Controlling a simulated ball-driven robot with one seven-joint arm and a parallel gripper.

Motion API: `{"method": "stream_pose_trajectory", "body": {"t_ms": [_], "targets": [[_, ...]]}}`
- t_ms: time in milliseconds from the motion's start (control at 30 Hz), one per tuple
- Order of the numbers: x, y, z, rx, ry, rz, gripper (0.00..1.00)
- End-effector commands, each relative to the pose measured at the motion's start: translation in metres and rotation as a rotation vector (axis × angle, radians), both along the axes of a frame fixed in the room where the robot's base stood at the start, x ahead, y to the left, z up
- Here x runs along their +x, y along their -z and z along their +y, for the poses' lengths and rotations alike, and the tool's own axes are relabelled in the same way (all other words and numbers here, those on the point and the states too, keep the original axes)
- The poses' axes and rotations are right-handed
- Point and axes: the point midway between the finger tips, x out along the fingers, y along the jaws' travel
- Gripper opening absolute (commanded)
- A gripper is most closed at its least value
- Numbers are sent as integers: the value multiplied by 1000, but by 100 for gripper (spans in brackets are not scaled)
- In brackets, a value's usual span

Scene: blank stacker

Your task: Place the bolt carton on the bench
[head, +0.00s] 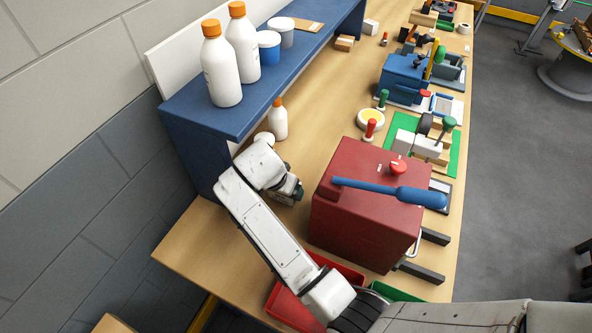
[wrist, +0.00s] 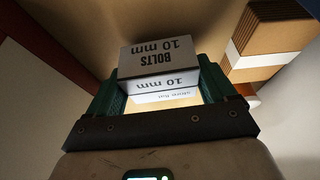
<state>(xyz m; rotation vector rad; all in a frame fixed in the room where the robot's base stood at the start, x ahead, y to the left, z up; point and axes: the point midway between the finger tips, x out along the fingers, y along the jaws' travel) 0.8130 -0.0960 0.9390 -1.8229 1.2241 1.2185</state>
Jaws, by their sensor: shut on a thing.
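The bolt carton (wrist: 158,57) is a small box with a grey top marked "BOLTS 10 mm" and a white side marked "10 mm". In the wrist view it sits between the two green fingers of my gripper (wrist: 163,88), which is shut on it. In the head view my gripper (head: 290,193) is low over the wooden bench (head: 313,112), between the blue shelf and the red machine. My wrist mostly hides the carton there. I cannot tell whether its underside touches the bench.
The red machine (head: 362,215) with a blue handle stands close on the right. The blue shelf (head: 270,95) holds white bottles and tubs. A small white bottle (head: 277,120) stands behind my gripper. A red tray (head: 285,306) is at the front.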

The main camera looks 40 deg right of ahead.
Motion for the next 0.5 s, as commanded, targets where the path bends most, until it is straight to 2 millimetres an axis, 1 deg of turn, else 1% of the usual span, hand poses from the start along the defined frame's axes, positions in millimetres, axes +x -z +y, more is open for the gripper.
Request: {"method": "stream_pose_trajectory", "body": {"t_ms": [33, 100, 267, 333, 500], "targets": [[4, 0, -9, 1, 5, -2, 46], [7, 2, -17, 0, 2, -2, 46], [11, 1, -26, 0, 1, -2, 46], [14, 2, -33, 0, 3, -1, 46], [26, 3, -62, 1, 5, -3, 46]]}}
